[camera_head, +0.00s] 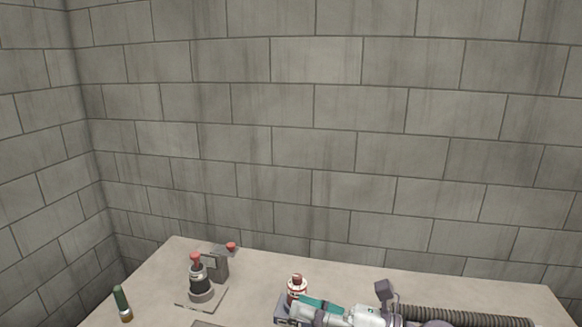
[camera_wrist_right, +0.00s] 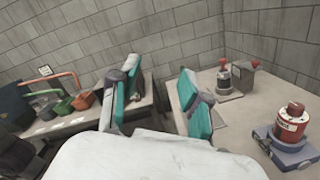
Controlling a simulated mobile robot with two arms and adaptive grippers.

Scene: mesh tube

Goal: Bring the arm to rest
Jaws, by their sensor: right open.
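My right gripper (camera_head: 322,305) comes in from the right at the bottom of the head view, low over the table (camera_head: 255,262). In the right wrist view its two teal-padded fingers (camera_wrist_right: 158,103) stand wide apart with nothing between them. In the head view a red and white cylinder (camera_head: 297,286) shows just behind the gripper; the right wrist view shows it (camera_wrist_right: 290,122) on a blue-grey base (camera_wrist_right: 283,150), apart from the fingers. My left gripper is in neither view.
A dark cylinder with a red top (camera_head: 200,280) stands on a plate beside a grey block (camera_head: 219,265). A green-handled tool (camera_head: 122,303) is at the table's left. Block walls (camera_head: 300,130) close off the back and left. Another bench (camera_wrist_right: 75,125) holds orange and green items.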

